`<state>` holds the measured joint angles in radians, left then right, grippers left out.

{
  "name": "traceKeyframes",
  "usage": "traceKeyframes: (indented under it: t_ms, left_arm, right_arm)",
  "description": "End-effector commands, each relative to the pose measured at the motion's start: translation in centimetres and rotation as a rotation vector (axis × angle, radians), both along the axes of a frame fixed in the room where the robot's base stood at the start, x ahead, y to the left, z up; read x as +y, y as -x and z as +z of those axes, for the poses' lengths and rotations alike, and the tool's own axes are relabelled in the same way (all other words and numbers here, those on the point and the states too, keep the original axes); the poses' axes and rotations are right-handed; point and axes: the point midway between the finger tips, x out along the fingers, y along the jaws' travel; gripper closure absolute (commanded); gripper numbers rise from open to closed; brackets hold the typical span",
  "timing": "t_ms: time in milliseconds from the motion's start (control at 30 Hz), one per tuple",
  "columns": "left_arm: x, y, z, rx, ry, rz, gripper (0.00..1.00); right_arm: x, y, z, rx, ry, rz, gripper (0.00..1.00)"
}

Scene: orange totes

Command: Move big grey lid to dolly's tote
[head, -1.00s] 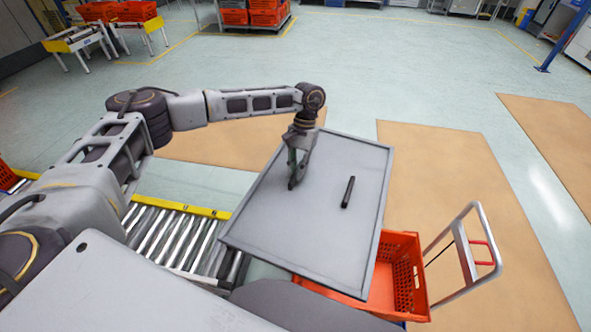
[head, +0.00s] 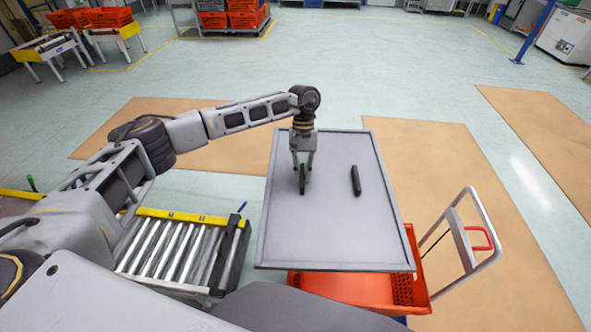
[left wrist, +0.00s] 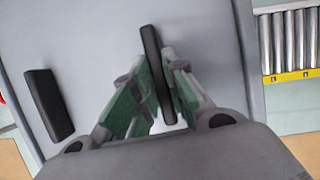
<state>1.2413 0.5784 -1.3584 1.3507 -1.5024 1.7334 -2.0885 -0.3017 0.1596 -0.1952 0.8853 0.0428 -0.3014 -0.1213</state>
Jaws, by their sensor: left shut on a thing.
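The big grey lid (head: 325,225) is a flat panel with a raised rim and two black handles. My left gripper (head: 302,180) is shut on its left handle (left wrist: 155,70) and holds the lid roughly level. The other handle (head: 355,180) is free; it also shows in the left wrist view (left wrist: 48,104). The orange tote (head: 350,287) is on the dolly (head: 470,250), whose upright grey handle stands to the right. The lid is above the tote and covers much of it; I cannot tell the gap between them. My right gripper is not in view.
A roller conveyor (head: 180,247) with yellow edges stands left of the lid. Stacked orange totes (head: 230,18) are at the back, near yellow-edged stands (head: 75,45). Tan mats (head: 440,160) lie on the floor. The floor beyond the lid is clear.

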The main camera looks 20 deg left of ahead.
Motion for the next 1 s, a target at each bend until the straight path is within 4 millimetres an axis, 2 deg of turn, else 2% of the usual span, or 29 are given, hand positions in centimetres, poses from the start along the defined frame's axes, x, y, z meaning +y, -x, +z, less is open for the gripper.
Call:
traceKeyframes:
  t_ms: [33,333,1000]
  left_arm:
    - [-0.4,0.0,-0.9,-0.001,0.004,0.014,1.00]
    - [-2.3,0.3,-4.4,-0.001,0.004,0.112,1.00]
    - [-6.5,1.2,-12.0,-0.003,0.008,0.331,1.00]
  right_arm:
    - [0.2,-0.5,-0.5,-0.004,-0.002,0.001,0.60]
    - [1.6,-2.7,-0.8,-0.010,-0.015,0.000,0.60]
    - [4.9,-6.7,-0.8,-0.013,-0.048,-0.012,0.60]
